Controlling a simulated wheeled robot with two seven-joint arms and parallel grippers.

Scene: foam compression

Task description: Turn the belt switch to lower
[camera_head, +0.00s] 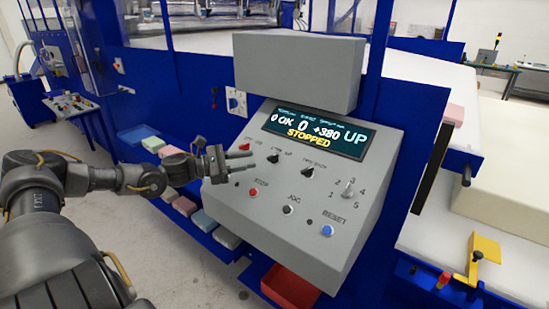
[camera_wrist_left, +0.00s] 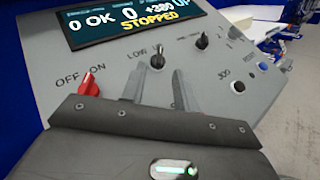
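The grey control panel (camera_head: 330,185) carries a red OFF/ON knob (camera_wrist_left: 88,86) and two black knobs. The nearer black knob (camera_wrist_left: 158,59) has a label that starts with "LOW" in the left wrist view; the rest is hard to read. It also shows in the head view (camera_head: 273,157). My left gripper (camera_head: 250,161) reaches in from the left with its fingertips just short of this knob. In the left wrist view its two fingers (camera_wrist_left: 167,74) are apart, with nothing between them. I cannot tell whether a fingertip touches the knob. My right gripper is out of view.
The display (camera_head: 318,134) reads UP and STOPPED. The other black knob (camera_head: 308,171), a numbered dial (camera_head: 347,188), and STOP (camera_head: 253,192), JOG (camera_head: 288,210) and RESET (camera_head: 327,230) buttons share the panel. A grey box (camera_head: 298,70) overhangs its top. A red bin (camera_head: 290,286) sits below.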

